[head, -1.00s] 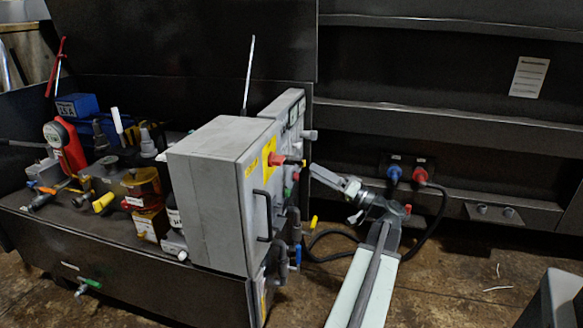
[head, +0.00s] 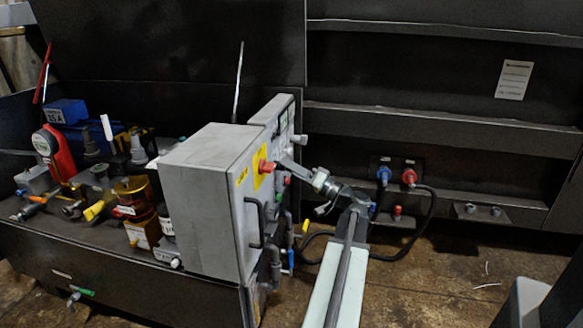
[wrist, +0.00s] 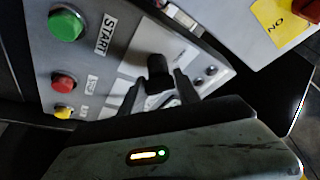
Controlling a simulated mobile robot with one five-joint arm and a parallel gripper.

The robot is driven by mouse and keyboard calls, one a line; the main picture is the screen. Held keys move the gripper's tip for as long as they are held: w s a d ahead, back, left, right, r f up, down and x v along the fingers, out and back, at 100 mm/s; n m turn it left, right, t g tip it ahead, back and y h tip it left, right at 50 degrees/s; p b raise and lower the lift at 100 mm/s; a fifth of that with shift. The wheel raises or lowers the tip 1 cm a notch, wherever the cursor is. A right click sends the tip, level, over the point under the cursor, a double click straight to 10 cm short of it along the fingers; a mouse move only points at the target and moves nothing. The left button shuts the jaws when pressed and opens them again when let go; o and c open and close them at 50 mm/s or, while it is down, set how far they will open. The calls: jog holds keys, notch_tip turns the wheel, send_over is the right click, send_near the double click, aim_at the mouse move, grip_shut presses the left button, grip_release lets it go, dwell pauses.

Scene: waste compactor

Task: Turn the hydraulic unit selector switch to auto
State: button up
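A black selector knob (wrist: 158,70) stands out from a light grey control panel (wrist: 112,65) in the wrist view. I cannot read its position label; the markings near it are partly covered. My gripper (wrist: 159,82) is open, with one dark finger on each side of the knob and small gaps showing. The fingertips are level with the knob, and I cannot tell whether either touches it. In the head view my gripper (head: 285,163) is beside the right face of the grey cabinet (head: 205,195). The knob is hidden there.
A green START button (wrist: 66,24), a red button (wrist: 63,82) and a yellow button (wrist: 64,112) are on the panel's left. A yellow plate (wrist: 284,18) is at the upper right. A red knob (head: 265,165) and black handle (head: 255,222) project from the cabinet.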

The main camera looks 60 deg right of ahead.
jog(key=c, duration=0.5)
jog(key=shift+s+d, duration=0.15)
jog(key=shift+d, duration=0.05)
grip_shut()
jog(key=shift+a, duration=0.15)
jog(key=shift+a+r+m+g+h+p, duration=0.1)
jog(key=shift+r+m+g+h+p, duration=0.15)
jog(key=shift+m+h+p, duration=0.7)
jog(key=m+g+p, duration=0.1)
jog(key=m+p, duration=0.1)
jog(key=m, duration=0.1)
jog(key=m+g+p, duration=0.1)
jog(key=m, duration=0.2)
jog(key=shift+h+p, duration=0.25)
jog(key=shift+p, duration=0.1)
jog(key=m+g+p, duration=0.1)
jog(key=m+p, duration=0.1)
jog(key=m, duration=0.1)
jog(key=m+g+p, duration=0.1)
jog(key=m+p, duration=0.1)
jog(key=m, duration=0.1)
jog(key=shift+g+y+p, duration=0.25)
jog(key=shift+y+p, duration=0.15)
jog(key=shift+f+m+g+y+p, duration=0.25)
jog(key=shift+m+g+y+p, duration=0.35)
jog(key=shift+m+p, duration=0.8)
jog(key=shift+m, duration=0.25)
